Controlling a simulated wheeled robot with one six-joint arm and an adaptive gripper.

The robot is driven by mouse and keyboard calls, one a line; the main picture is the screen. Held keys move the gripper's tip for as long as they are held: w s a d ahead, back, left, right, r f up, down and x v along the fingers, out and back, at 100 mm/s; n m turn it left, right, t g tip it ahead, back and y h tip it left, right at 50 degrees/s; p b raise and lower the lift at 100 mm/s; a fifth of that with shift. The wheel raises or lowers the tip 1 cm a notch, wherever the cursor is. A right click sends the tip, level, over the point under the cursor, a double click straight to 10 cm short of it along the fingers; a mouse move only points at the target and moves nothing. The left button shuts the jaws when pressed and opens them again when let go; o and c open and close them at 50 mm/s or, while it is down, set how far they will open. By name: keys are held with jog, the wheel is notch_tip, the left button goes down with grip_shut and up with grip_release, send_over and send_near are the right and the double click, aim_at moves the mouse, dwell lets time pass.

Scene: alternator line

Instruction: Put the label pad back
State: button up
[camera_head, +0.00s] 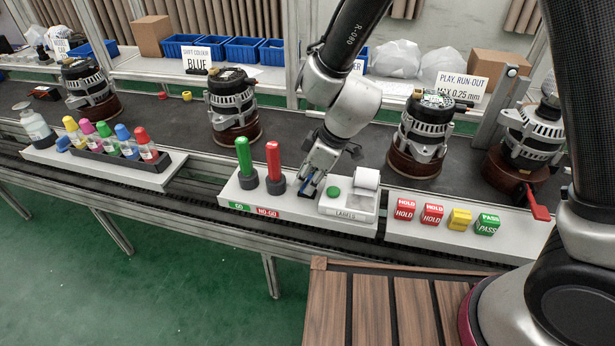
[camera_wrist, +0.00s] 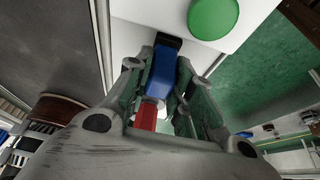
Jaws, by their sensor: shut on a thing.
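My gripper (camera_head: 312,186) points down at the white stand, between the red NO-GO gauge and the label unit (camera_head: 348,205). It is shut on a blue block (camera_wrist: 163,72), apparently the label pad, with a dark end (camera_wrist: 168,40) farthest from the wrist camera. In the head view only a small bit of blue shows at the fingertips. The dark end is at or just above the white surface; I cannot tell whether it touches. A red and whitish part (camera_wrist: 146,115) shows between the fingers; I cannot tell what it belongs to. The label unit has a green button (camera_head: 333,192).
The green GO gauge (camera_head: 244,158) and red NO-GO gauge (camera_head: 274,163) stand upright close left of my gripper. A paper roll (camera_head: 366,178) sits on the label unit. Right are HOLD and PASS cubes (camera_head: 431,214). Alternators (camera_head: 232,108) stand behind on the dark conveyor.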

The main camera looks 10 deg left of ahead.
dwell(0.4)
jog(key=o, duration=0.9)
jog(key=shift+o, duration=0.2)
jog(key=w+v, duration=0.1)
jog(key=v, duration=1.1)
jog(key=s+d+r+m+t+h, duration=0.1)
jog(key=s+d+r+m, duration=0.3)
jog(key=d, duration=0.9)
jog(key=s+d+r+m+t+h, duration=0.1)
jog(key=s+d+r+m, duration=0.3)
jog(key=d, duration=0.8)
jog(key=s+d+r+m+t+h, duration=0.1)
jog(key=s+d+r+m, duration=0.4)
jog(key=d, duration=0.8)
notch_tip(320, 180, up, 3)
jog(key=m+h, duration=0.1)
jog(key=m, duration=0.2)
jog(key=shift+d+f+t, duration=0.2)
jog(key=shift+d+t, duration=0.1)
jog(key=shift+t, duration=0.1)
